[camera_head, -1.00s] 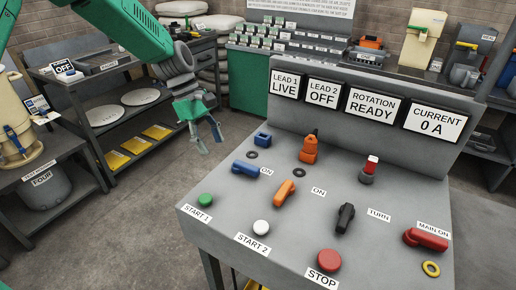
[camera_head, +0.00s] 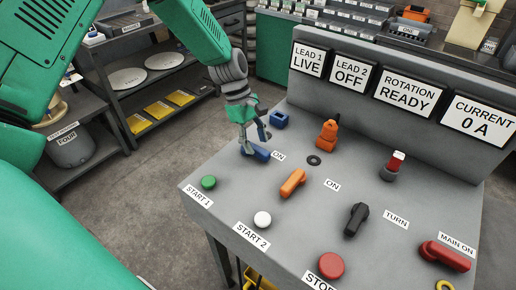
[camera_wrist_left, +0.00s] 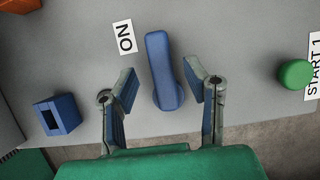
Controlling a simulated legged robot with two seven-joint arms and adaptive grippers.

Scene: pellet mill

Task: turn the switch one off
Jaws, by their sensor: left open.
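The blue switch handle (camera_head: 256,153) is at the left end of the grey panel, beside an ON label (camera_head: 279,155). The sign above reads LEAD 1 LIVE (camera_head: 307,61). My left gripper (camera_head: 255,141) is open over the blue handle. In the left wrist view the handle (camera_wrist_left: 162,70) lies between the two open fingers (camera_wrist_left: 161,90), with a gap on each side. Its rounded end points towards the gripper and its far end lies beside the ON label (camera_wrist_left: 124,37). My right gripper is not in view.
A blue block (camera_head: 279,120) stands behind the handle. The green START 1 button (camera_head: 208,182), white button (camera_head: 262,219), orange handle (camera_head: 292,183), orange padlock (camera_head: 327,134), black handle (camera_head: 356,219), red STOP button (camera_head: 331,265) and red handle (camera_head: 444,256) are on the panel.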

